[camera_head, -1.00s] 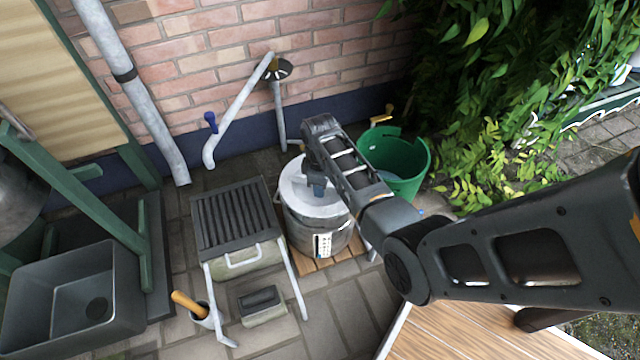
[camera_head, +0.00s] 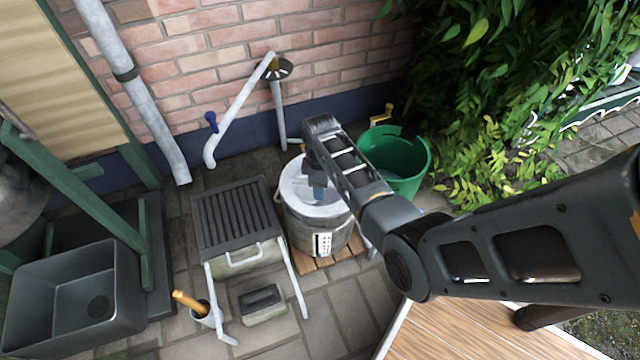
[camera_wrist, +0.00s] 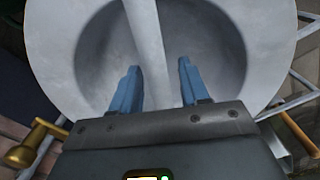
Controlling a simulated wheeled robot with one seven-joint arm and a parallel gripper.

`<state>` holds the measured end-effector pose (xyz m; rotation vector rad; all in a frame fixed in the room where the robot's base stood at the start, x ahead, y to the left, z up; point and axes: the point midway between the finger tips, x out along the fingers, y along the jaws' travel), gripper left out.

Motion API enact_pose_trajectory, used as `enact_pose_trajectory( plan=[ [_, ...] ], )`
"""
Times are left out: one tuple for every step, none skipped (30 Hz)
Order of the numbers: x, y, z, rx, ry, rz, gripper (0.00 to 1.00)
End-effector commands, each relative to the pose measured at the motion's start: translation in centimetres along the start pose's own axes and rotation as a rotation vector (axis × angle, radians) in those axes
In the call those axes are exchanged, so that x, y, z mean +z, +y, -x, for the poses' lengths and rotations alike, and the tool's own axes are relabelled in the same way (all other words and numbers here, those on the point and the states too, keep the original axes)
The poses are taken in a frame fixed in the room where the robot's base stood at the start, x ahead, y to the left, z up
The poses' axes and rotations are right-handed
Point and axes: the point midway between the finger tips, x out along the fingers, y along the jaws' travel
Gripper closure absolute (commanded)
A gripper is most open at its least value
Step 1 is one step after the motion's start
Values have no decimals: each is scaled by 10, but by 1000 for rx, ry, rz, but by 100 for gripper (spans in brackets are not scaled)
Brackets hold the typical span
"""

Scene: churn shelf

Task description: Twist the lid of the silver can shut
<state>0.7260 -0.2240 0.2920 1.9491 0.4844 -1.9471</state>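The silver can (camera_head: 312,232) stands upright on a small wooden slatted base beside the wall. Its pale round lid (camera_head: 292,187) sits on top, and I cannot tell how far it is turned. In the wrist view the dished lid (camera_wrist: 225,45) fills the picture, with a straight bar handle (camera_wrist: 146,35) across it. My gripper (camera_head: 318,192) is over the lid. In the wrist view its blue fingers (camera_wrist: 160,64) are apart, one on each side of the bar. The bar runs slightly slanted between them. Whether the fingertips touch it is unclear.
A green tub (camera_head: 405,165) stands right behind the can. A dark ridged washboard-like stand (camera_head: 238,215) is close on the left. A grey sink (camera_head: 70,300) is farther left, and a brick wall (camera_head: 350,60) is behind. A brass handle (camera_wrist: 30,150) shows in the wrist view.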

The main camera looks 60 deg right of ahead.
Motion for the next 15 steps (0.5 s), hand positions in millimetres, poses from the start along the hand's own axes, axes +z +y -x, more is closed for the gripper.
enact_pose_trajectory(
  plan=[
    [0, 0, 0, 0, 0, 0, 50],
    [0, 0, 0, -1, 0, 0, 49],
    [0, 0, 0, -1, -1, 0, 49],
    [0, 0, 0, -1, -1, 0, 49],
    [0, 0, 0, -1, -1, 0, 49],
    [0, 0, 0, -1, -1, 0, 49],
    [0, 0, -1, -1, -1, 0, 49],
    [0, 0, 0, -1, -1, 0, 49],
    [0, 0, 1, -1, -1, 0, 49],
    [0, 0, 3, -1, -1, 0, 49],
    [0, 0, 5, -1, -1, 0, 49],
    [0, 0, 10, 0, 0, 0, 49],
    [0, 0, 14, 1, 0, 0, 49],
    [0, 0, 19, 1, 1, -1, 49],
    [0, 0, 26, 1, 0, -1, 49]
  ],
)
